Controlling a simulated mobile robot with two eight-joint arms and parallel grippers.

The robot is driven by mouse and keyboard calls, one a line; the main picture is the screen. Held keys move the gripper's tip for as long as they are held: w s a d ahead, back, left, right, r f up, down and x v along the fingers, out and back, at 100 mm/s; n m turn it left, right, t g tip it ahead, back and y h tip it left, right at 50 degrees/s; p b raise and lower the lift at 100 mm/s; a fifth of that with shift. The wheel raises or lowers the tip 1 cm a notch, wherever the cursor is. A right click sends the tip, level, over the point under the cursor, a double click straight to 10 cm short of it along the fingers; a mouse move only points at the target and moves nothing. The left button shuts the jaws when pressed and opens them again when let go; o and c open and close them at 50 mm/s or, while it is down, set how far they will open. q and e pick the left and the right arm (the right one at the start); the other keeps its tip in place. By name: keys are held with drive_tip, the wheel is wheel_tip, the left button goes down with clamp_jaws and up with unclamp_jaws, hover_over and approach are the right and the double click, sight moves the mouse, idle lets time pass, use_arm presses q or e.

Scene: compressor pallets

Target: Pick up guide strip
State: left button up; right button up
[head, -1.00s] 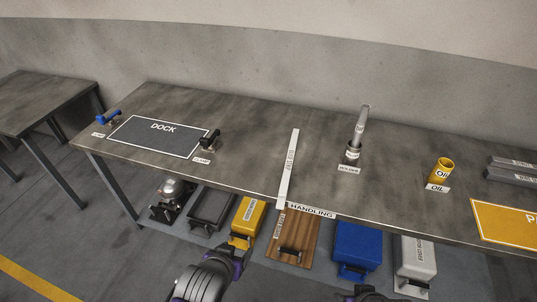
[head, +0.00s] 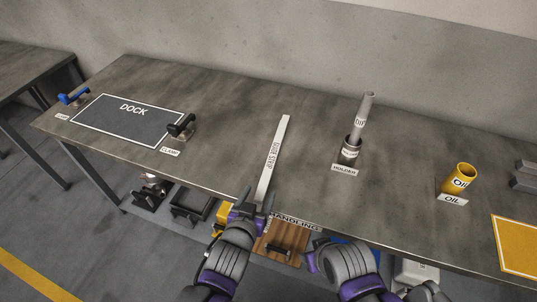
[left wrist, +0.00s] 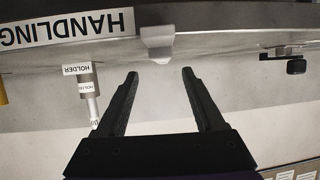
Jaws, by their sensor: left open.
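The guide strip (head: 273,158) is a long, pale, labelled bar lying across the table, its near end at the front edge. My left gripper (head: 257,203) is at that near end, just off the table edge. In the left wrist view its two dark fingers (left wrist: 160,75) are spread apart. The end of the guide strip (left wrist: 158,42) shows there as a pale block at the edge, in line with the gap and just beyond the fingertips. Nothing is between the fingers. My right gripper (head: 313,258) is low at the front, right of the left one; its jaws are not clear.
The holder (head: 350,152) with a grey tube stands right of the strip; a yellow oil cup (head: 459,178) is further right. The dock mat (head: 128,121) and black clamp (head: 182,126) are left. Parts sit below the table edge. The tabletop beside the strip is clear.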

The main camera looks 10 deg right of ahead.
sight(267, 174)
use_arm(q)
drive_tip(key=x, duration=0.4)
drive_tip(key=shift+a+b, duration=0.1)
drive_tip(key=shift+b, duration=0.3)
drive_tip(key=x, duration=0.4)
drive_tip(key=r+b+x, duration=0.1)
drive_tip(key=x, duration=0.1)
drive_tip(key=shift+w, duration=0.15)
drive_tip(key=shift+a, duration=0.1)
clamp_jaws()
